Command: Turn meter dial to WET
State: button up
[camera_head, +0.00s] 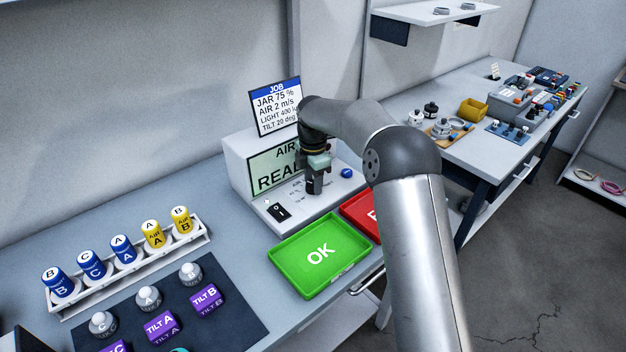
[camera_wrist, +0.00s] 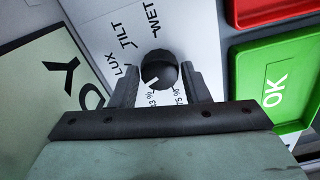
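The meter (camera_head: 240,165) is a pale box with a green "AIR REA…" screen on the bench. My gripper (camera_head: 314,188) points down over the meter's sloped panel. In the wrist view its two fingers (camera_wrist: 158,84) stand apart on either side of the dial. I cannot tell whether they touch it. In the head view my gripper hides the dial.
A green OK tray (camera_head: 285,254) and a red tray (camera_head: 358,208) lie in front of the meter. A black switch (camera_head: 278,211) and a blue knob (camera_head: 347,173) sit on its panel. A job sign (camera_head: 276,105) stands above. A rack (camera_head: 205,240) of labelled jars is at left.

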jog(key=c, duration=0.5)
jog(key=shift+m, duration=0.4)
jog(key=m+p, duration=0.1)
jog(key=m, duration=0.3)
jog(key=shift+r+m, duration=0.1)
jog(key=shift+m, duration=0.2)
jog(key=m, duration=1.2)
jog(key=shift+m+p, duration=0.3)
jog(key=shift+p, duration=0.05)
jog(key=m, duration=0.5)
jog(key=shift+m, duration=0.4)
